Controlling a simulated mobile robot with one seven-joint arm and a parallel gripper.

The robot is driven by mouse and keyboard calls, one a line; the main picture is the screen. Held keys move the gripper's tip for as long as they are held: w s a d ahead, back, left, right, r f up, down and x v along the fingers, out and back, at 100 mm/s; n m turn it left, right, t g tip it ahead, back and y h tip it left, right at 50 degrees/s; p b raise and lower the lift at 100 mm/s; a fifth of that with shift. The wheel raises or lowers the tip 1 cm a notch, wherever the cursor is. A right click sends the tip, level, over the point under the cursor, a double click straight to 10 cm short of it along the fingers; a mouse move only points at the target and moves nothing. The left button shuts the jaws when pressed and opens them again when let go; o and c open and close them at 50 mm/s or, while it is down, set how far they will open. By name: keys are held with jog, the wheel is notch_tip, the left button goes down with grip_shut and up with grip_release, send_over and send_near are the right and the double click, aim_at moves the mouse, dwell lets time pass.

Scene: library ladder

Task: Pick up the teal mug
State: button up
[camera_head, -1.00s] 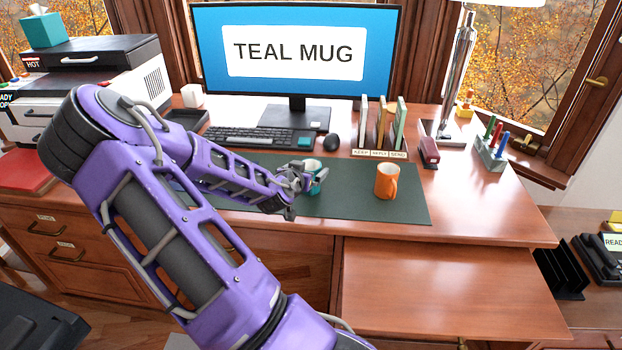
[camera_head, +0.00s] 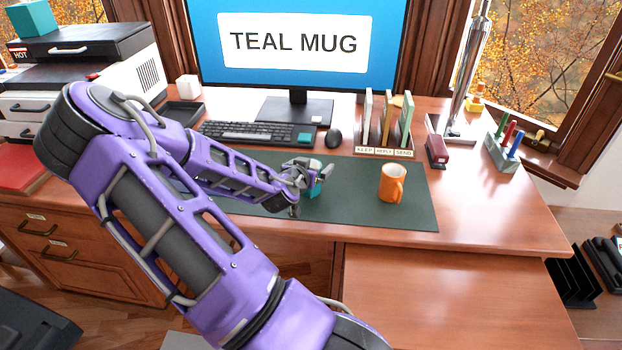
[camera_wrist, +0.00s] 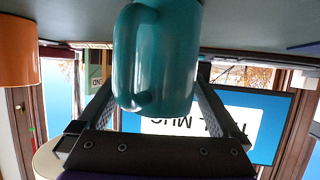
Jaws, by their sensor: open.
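The teal mug (camera_head: 314,190) stands on the green desk mat, mostly hidden behind my gripper in the head view. In the wrist view, which is upside down, the teal mug (camera_wrist: 165,55) is large and close, with its handle facing the camera. My gripper (camera_head: 315,172) is at the mug. In the wrist view the fingers of my gripper (camera_wrist: 155,105) are open, one on each side of the mug. Whether either finger touches it cannot be told.
An orange mug (camera_head: 392,184) stands right of the teal mug on the mat (camera_head: 350,205). Behind are a keyboard (camera_head: 255,133), a mouse (camera_head: 333,138), a file sorter (camera_head: 384,152) and a monitor (camera_head: 297,75) reading TEAL MUG.

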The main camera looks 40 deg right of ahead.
grip_shut()
dwell(0.4)
jog(key=shift+r, duration=0.1)
notch_tip(320, 180, up, 10)
jog(key=p, duration=0.2)
